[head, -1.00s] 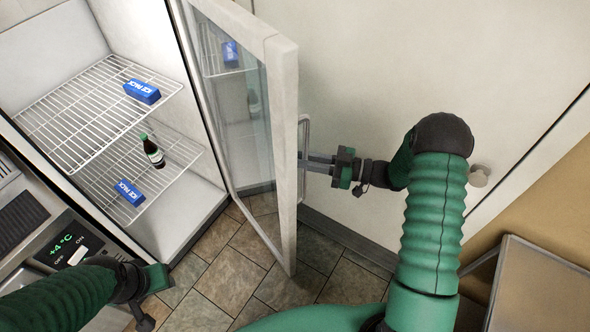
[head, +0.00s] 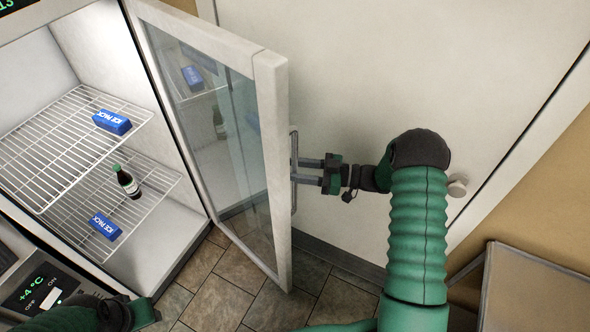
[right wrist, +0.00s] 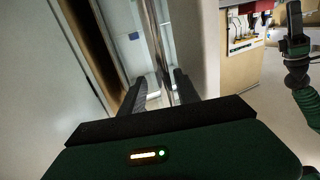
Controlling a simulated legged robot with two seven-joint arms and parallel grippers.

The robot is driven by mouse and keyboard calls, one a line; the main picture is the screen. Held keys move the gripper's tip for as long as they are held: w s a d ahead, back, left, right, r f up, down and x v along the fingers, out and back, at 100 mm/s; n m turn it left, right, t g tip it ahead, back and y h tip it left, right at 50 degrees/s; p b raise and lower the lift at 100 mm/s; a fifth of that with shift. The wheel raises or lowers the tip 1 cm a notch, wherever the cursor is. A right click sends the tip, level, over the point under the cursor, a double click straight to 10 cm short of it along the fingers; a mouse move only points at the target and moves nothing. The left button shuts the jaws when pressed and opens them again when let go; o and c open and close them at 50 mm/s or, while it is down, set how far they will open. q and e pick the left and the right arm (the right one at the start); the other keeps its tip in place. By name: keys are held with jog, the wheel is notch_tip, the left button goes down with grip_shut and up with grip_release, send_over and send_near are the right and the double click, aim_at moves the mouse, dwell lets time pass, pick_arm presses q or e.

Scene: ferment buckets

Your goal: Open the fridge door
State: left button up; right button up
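The fridge door (head: 268,190), white-framed with a glass pane, stands swung open to the right of the lit fridge (head: 150,215). Its metal handle (head: 293,150) is on the door's outer face. My right gripper (head: 305,172) is at this handle with its two fingers spread apart. In the right wrist view the fingers (right wrist: 160,90) lie on either side of the handle bar (right wrist: 155,45), with gaps showing. My left gripper (head: 148,312) is low at the left, in front of the fridge, partly cut off; its fingers are not clear.
Inside, wire shelves (head: 75,150) hold blue ice packs (head: 112,122) and a dark bottle (head: 127,182). A white wall door with a knob (head: 457,188) is behind my right arm. A metal-edged table (head: 535,290) is at the lower right. Tiled floor shows below the fridge door.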

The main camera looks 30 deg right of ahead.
jog(key=shift+s+d, duration=0.25)
jog(key=b+v, duration=0.1)
jog(key=v, duration=1)
jog(key=shift+d+b, duration=0.35)
